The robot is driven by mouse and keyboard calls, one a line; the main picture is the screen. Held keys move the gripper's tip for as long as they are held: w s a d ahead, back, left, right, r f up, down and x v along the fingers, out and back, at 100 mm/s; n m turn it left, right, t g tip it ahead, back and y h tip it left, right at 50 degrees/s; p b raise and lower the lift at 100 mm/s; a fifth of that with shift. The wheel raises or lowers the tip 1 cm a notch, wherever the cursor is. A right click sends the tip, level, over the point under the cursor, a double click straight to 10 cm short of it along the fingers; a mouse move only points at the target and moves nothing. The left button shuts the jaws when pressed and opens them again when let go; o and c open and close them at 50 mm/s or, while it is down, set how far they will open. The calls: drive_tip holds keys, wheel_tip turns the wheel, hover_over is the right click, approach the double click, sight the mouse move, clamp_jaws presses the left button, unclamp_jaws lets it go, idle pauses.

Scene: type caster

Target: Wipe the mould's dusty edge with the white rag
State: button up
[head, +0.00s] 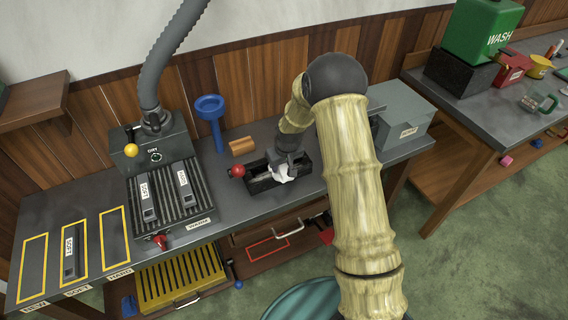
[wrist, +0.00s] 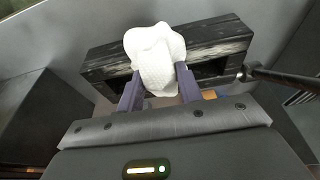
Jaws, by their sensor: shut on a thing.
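The white rag (wrist: 156,52) is pinched between the two fingers of my gripper (wrist: 158,80) in the wrist view. It also shows in the head view (head: 283,172), bunched up at my gripper (head: 288,160). The mould (wrist: 215,50) is a black, open box with pale dusty streaks along its edges. The rag lies over the mould's upper edge, apparently touching it, and hides that stretch. In the head view the mould (head: 262,185) stands on the bench, with my arm hiding part of its right side.
A red-knobbed lever (head: 237,171) is at the mould's left. A grey box (head: 402,118) is to the right. The ribbed rack (head: 190,215) with grey bars is left. Bench room is free just left of the mould.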

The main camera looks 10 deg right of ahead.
drive_tip(key=shift+s+a, duration=0.1)
drive_tip(key=shift+s+a, duration=0.25)
drive_tip(key=shift+a, duration=0.6)
drive_tip(key=shift+s+a, duration=0.25)
drive_tip(key=shift+a, duration=0.6)
drive_tip(key=shift+s+a+f+b, duration=0.15)
drive_tip(key=shift+s+a, duration=0.2)
drive_tip(key=shift+a, duration=0.55)
drive_tip(key=shift+s+a+r+b, duration=0.15)
drive_tip(key=shift+s+a, duration=0.15)
drive_tip(key=shift+a, duration=0.55)
drive_tip(key=shift+f, duration=0.15)
